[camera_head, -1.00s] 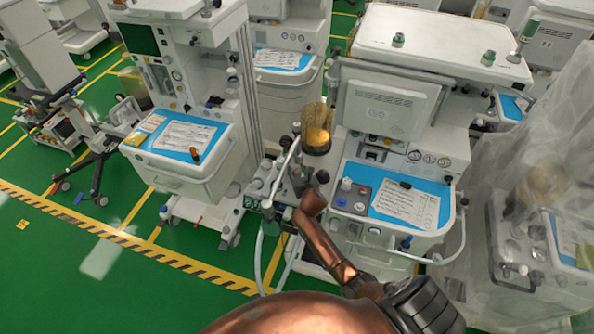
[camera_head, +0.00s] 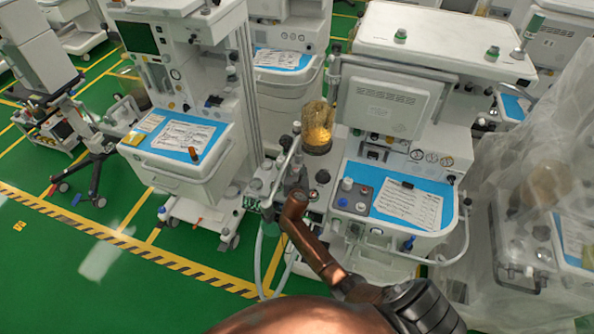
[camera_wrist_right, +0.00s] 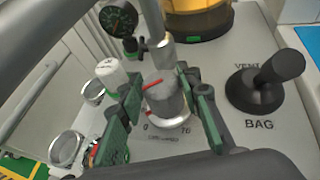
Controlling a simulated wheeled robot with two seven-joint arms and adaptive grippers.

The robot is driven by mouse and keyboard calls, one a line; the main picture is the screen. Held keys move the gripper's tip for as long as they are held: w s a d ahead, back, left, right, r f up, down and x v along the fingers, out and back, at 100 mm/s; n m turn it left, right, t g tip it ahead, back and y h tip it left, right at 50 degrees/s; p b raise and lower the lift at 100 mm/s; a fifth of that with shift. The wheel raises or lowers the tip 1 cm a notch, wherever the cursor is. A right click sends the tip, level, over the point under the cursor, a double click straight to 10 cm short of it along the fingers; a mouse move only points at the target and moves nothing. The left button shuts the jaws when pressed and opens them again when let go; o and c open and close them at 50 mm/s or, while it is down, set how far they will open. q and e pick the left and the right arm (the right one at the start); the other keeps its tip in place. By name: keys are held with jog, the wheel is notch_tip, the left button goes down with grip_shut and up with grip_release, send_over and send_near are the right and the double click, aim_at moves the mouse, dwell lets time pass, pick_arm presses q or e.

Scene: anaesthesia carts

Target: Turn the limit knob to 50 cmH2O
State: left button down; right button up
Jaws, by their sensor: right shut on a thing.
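The limit knob (camera_wrist_right: 168,101) is a grey cylinder with a red mark on its upper left, seen in the right wrist view. It stands on a pale panel with small scale figures in front of it; the pointer's exact reading is too small to tell. My right gripper (camera_wrist_right: 166,108) has its green-padded fingers on either side of the knob and is shut on it. In the head view my copper right arm (camera_head: 318,252) reaches to the left side of the middle cart (camera_head: 388,237); its fingertips are hard to make out there. My left gripper is not in view.
A black BAG lever (camera_wrist_right: 262,88) stands right of the knob. A round gauge (camera_wrist_right: 119,18) and metal ports (camera_wrist_right: 66,148) are close on the left. An amber canister (camera_head: 317,128) stands behind. Another cart (camera_head: 185,150) is to the left, a plastic-draped one (camera_head: 540,200) to the right.

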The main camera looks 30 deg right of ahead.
jog(key=o, duration=1.2)
jog(key=v, duration=1.2)
